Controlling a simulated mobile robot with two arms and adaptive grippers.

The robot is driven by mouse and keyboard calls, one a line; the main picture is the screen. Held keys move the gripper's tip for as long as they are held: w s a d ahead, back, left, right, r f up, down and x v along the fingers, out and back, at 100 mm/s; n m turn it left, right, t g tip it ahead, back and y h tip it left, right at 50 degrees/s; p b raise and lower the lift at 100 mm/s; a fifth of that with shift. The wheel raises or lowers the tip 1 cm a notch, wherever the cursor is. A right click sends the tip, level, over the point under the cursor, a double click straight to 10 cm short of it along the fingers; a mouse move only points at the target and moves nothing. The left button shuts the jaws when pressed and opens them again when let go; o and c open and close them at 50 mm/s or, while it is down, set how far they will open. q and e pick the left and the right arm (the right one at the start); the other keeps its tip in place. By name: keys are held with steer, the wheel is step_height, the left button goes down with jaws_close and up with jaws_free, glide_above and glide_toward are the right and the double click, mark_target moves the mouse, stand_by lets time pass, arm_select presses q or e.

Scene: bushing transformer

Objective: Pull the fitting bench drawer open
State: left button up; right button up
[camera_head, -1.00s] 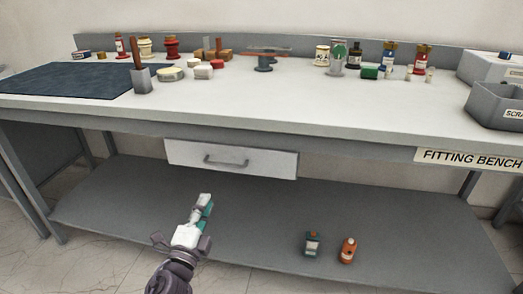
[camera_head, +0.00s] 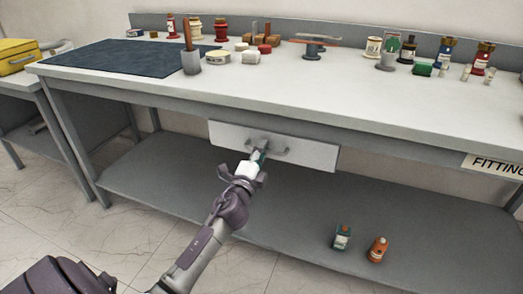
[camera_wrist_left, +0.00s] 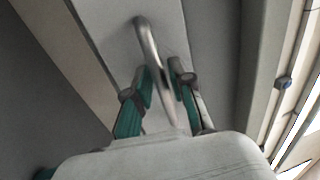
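The fitting bench drawer (camera_head: 225,136) is a white front under the bench top, looking shut, with a grey bar handle (camera_head: 283,150). My left gripper (camera_head: 259,156) is at the left part of the handle. In the left wrist view, the handle (camera_wrist_left: 147,42) passes between the two teal-padded fingers of my left gripper (camera_wrist_left: 160,82). The fingers stand close on either side of the bar, with a narrow gap showing, so the gripper looks partly open around it. My right gripper is not in view.
The fitting bench top (camera_head: 300,84) carries a dark mat (camera_head: 120,58), several bottles and small parts. A green bottle (camera_head: 342,238) and an orange bottle (camera_head: 378,250) stand on the lower shelf (camera_head: 180,180). A yellow case (camera_head: 18,56) sits at far left.

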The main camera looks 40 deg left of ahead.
arm_select(q)
steer(key=shift+w, duration=0.1)
jaws_close()
steer(key=shift+f, duration=0.1)
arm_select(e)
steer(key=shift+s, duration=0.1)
